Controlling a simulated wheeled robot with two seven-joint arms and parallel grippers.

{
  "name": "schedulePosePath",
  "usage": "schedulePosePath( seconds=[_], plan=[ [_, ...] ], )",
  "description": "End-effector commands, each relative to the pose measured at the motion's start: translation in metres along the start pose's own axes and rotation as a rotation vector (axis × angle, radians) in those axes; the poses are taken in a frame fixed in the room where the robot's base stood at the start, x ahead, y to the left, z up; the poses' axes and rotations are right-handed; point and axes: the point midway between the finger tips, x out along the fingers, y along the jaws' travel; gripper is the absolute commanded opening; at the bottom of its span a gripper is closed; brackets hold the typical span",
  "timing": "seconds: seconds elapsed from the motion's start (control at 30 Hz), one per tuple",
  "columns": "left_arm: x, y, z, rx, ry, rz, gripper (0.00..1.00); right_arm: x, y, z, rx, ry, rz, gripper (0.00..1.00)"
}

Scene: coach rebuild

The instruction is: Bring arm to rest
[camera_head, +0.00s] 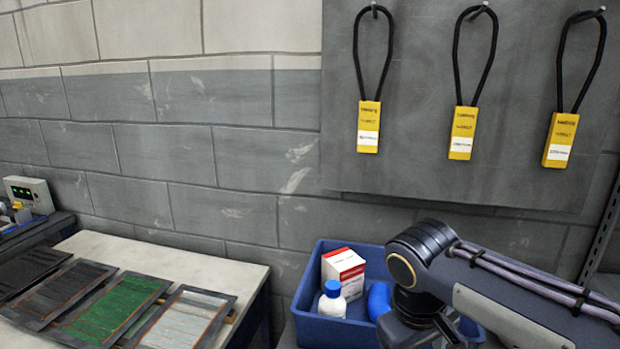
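My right arm (500,285) comes in from the lower right. Its elbow-like dark joint (424,242) stands in front of a blue bin (308,268), and the rest of the arm bends down out of the bottom edge. Its gripper is below the picture or hidden. My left arm and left gripper do not show. No object is seen held.
The bin holds a red and white box (343,272), a white bottle with a blue cap (332,300) and a blue item (379,300). A pale table (190,262) carries several framed panels. Yellow tags (368,127) hang by black loops on a grey board (420,110).

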Motion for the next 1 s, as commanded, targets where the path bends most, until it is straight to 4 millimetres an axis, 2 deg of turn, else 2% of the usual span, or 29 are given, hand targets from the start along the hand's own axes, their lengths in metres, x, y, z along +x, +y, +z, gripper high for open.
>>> schedulePosePath(
  seconds=[0.1, 0.3, 0.4, 0.53, 0.7, 1.0],
  plan=[
    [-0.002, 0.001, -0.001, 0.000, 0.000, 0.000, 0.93, 0.004, 0.009, 0.024, 0.051, 0.029, -0.062, 0.73],
    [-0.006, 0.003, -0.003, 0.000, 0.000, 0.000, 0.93, 0.017, 0.012, 0.071, 0.165, 0.113, -0.194, 0.73],
    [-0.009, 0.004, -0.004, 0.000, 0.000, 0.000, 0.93, 0.026, 0.007, 0.102, 0.267, 0.187, -0.278, 0.73],
    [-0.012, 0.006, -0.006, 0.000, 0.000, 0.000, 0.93, 0.039, -0.007, 0.134, 0.416, 0.306, -0.371, 0.73],
    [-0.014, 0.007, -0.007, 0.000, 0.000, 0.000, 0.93, 0.051, -0.021, 0.151, 0.544, 0.413, -0.425, 0.73],
    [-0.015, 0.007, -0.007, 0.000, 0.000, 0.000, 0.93, 0.055, -0.025, 0.154, 0.577, 0.443, -0.437, 0.73]
  ],
)
